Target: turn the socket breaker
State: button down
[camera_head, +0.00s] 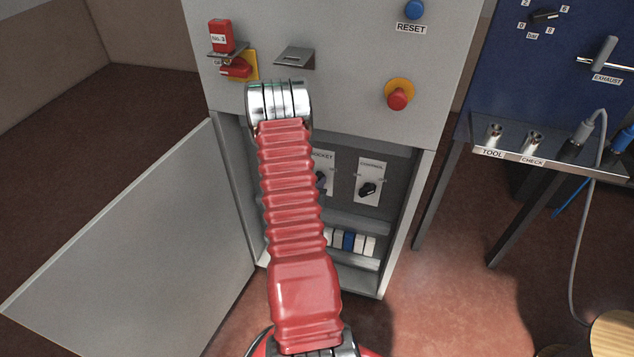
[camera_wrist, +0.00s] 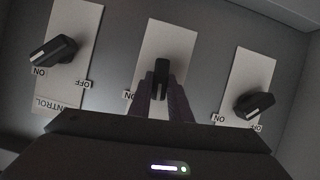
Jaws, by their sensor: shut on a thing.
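The socket breaker knob (camera_wrist: 161,68) is black and sits on a white plate, the middle of three in the wrist view. My gripper (camera_wrist: 163,88) is shut on this knob, with a finger on each side. The knob stands nearly upright in the picture, its pale mark at the lower end. The ON label (camera_wrist: 128,95) shows at its lower left; its OFF label is hidden by my gripper. In the head view the SOCKET plate (camera_head: 327,160) is partly covered by my red arm, and my gripper is hidden.
The CONTROL breaker knob (camera_wrist: 54,50) and another breaker knob (camera_wrist: 254,104) flank it closely. The cabinet door (camera_head: 140,240) stands open at left. A red emergency button (camera_head: 397,99), a red switch with a tag (camera_head: 236,68) and a small shelf (camera_head: 294,56) are above.

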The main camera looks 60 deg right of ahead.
jog(key=m+t, duration=0.1)
jog(key=m, duration=0.1)
jog(key=m+t, duration=0.3)
jog(key=m, duration=0.2)
jog(key=shift+s+f+t, duration=0.3)
jog(key=shift+s+t, duration=0.1)
dwell(0.3)
jog(key=c, duration=1.6)
grip_release()
jog(key=shift+r, duration=0.1)
jog(key=shift+c, duration=0.2)
jog(key=v, duration=1.3)
jog(key=shift+s+a, duration=0.25)
jog(key=shift+s, duration=0.05)
